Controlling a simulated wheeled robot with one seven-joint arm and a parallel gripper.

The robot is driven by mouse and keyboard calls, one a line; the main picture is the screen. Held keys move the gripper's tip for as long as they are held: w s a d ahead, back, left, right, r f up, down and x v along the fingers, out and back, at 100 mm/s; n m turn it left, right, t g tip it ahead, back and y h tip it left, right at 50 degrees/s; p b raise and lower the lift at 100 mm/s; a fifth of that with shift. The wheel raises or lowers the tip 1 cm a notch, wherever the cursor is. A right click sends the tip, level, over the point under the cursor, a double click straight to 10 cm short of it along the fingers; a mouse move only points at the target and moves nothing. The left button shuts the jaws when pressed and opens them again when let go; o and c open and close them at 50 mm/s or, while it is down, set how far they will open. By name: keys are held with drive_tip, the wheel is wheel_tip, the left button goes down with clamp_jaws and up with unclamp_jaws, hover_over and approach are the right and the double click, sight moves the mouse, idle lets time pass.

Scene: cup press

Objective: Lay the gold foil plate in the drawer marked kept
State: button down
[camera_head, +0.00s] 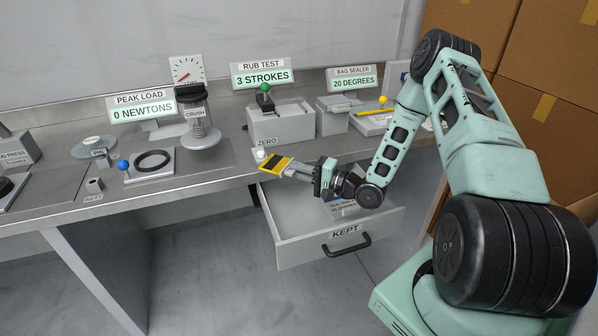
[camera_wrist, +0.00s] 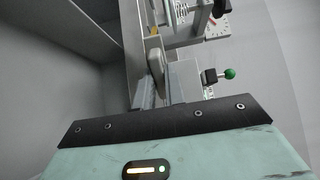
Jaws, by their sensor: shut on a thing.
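My gripper (camera_head: 297,171) is shut on a small flat yellow-gold plate (camera_head: 268,162) with a dark patch. It holds the plate out to the left, above the back left corner of the open drawer. In the wrist view the fingers (camera_wrist: 160,85) are close together, and the held piece between them shows mostly edge-on. The drawer marked KEPT (camera_head: 300,247) is pulled out under the counter. A white and blue item lies in it, partly hidden by my arm.
The counter edge (camera_head: 190,186) runs just behind the drawer. The rub test device (camera_head: 280,122), with a green knob, and the bag sealer (camera_head: 333,116) stand on the counter. A crush press (camera_head: 200,135) stands further left. The drawer's left part is bare.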

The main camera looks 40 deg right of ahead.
drive_tip(key=shift+f, duration=0.2)
drive_tip(key=shift+f+b, duration=0.45)
drive_tip(key=shift+f, duration=0.05)
drive_tip(key=c, duration=1.5)
unclamp_jaws()
drive_tip(key=shift+o, duration=0.2)
drive_tip(key=r+b+v, duration=0.1)
drive_tip(key=v, duration=1.1)
drive_tip(key=shift+r, duration=0.1)
